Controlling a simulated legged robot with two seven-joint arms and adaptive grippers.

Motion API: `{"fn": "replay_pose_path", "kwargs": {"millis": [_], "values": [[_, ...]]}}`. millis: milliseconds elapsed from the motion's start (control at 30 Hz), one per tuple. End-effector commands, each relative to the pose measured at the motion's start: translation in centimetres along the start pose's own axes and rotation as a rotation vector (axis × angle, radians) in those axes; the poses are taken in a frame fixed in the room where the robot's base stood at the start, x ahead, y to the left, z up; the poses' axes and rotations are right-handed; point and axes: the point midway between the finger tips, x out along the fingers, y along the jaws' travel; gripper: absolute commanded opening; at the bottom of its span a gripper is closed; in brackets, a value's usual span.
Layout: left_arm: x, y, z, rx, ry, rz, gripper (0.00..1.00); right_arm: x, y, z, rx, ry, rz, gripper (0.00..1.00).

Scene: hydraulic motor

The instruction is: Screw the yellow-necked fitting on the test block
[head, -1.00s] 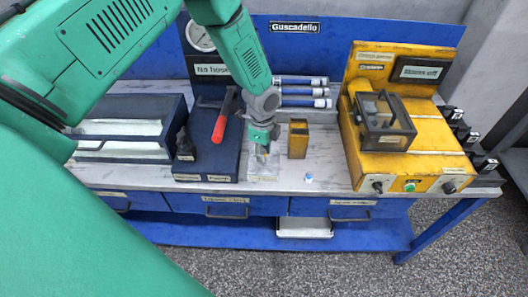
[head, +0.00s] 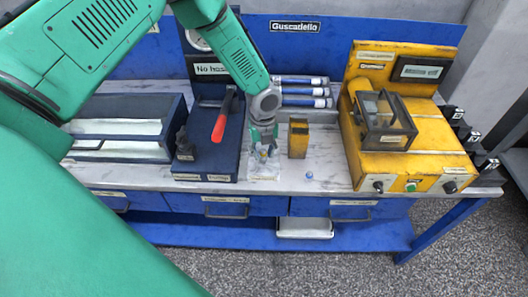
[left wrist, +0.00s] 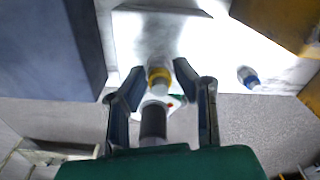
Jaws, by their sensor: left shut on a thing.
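My left gripper (head: 262,149) points down over a pale, light-coloured plate (head: 262,178) at the bench's front. Its fingers are closed about the yellow-necked fitting, whose yellow collar (left wrist: 158,76) shows between the fingertips in the left wrist view. A pale part and a dark cylinder (left wrist: 153,121) show in line with the collar. I cannot tell whether the fitting is clear of the plate. A dark blue block (head: 207,160) with a red lever and a small dark post, seemingly the test block, stands just left of the gripper. My right gripper is not in view.
A small blue-and-white piece (head: 309,175) lies right of the gripper, also in the left wrist view (left wrist: 248,77). A yellow box (head: 298,139) stands close right. A yellow machine (head: 418,143) fills the right; a dark tray (head: 122,133) is left. Blue-capped tubes (head: 303,91) lie behind.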

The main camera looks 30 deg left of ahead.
Motion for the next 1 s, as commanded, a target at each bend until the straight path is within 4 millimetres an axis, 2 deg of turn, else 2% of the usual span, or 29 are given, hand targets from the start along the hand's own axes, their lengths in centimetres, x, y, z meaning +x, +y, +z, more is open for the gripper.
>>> {"fn": "replay_pose_path", "kwargs": {"millis": [100,400,467,633,867,1000], "values": [[0.06,0.06,0.0,0.092,0.0,0.003,0.0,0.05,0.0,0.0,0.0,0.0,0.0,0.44],[0.06,0.06,0.0,0.115,0.0,0.004,0.0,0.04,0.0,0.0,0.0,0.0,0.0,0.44],[0.08,0.05,-0.01,0.169,0.0,0.004,0.0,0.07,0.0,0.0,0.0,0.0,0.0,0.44],[0.13,0.05,0.01,0.444,-0.001,0.01,0.0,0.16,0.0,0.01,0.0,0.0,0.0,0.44],[0.1,0.06,0.02,0.56,-0.002,0.013,0.0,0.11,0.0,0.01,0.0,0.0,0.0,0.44],[0.09,0.05,0.02,0.562,-0.003,0.014,0.0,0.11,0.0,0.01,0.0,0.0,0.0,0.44]]}}
